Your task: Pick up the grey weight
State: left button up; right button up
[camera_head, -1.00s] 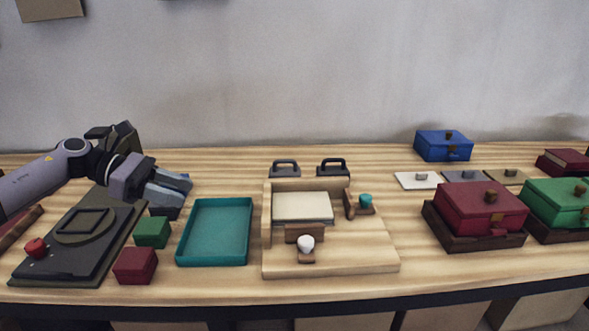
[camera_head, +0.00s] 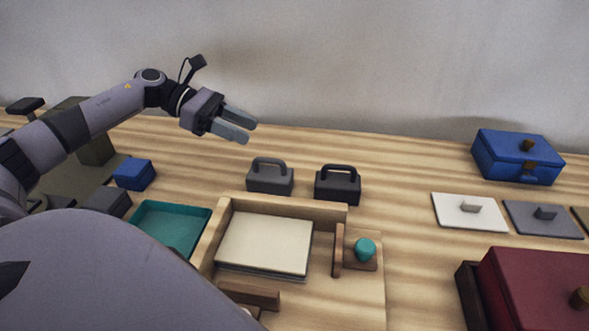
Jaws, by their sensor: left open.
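The grey weight (camera_head: 270,181) stands upright on the table behind the wooden frame, with its arched handle on top. A black weight (camera_head: 337,187) of the same shape stands just to its right. My left gripper (camera_head: 243,131) is open and empty, raised above the table at the back, up and to the left of the grey weight and apart from it. My right gripper is not in view.
A wooden frame holding a cream block (camera_head: 266,243) lies in front of the weights. A teal tray (camera_head: 172,226) and a blue block (camera_head: 134,174) are to the left. A blue box (camera_head: 517,156) and a white lidded plate (camera_head: 468,211) are at right. My arm link covers the lower left.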

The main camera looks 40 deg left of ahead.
aim_at(277, 164)
pick_arm(q)
jog(key=f, duration=0.2)
jog(key=w+f+b, duration=0.1)
jog(key=f, duration=0.1)
jog(key=shift+b, duration=0.3)
jog(key=f+b, duration=0.3)
jog(key=shift+s, duration=0.25)
jog(key=shift+w+d+f, duration=0.1)
jog(key=shift+w+d, duration=0.15)
jog(key=shift+d, duration=0.3)
jog(key=shift+w+d+f, duration=0.25)
jog(key=shift+w+d, duration=0.4)
jog(key=shift+d, duration=0.15)
jog(key=p+x, duration=0.1)
jog(key=x, duration=0.2)
jog(key=shift+w, duration=0.25)
jog(key=shift+w+d+f, duration=0.15)
jog(key=shift+d, duration=0.15)
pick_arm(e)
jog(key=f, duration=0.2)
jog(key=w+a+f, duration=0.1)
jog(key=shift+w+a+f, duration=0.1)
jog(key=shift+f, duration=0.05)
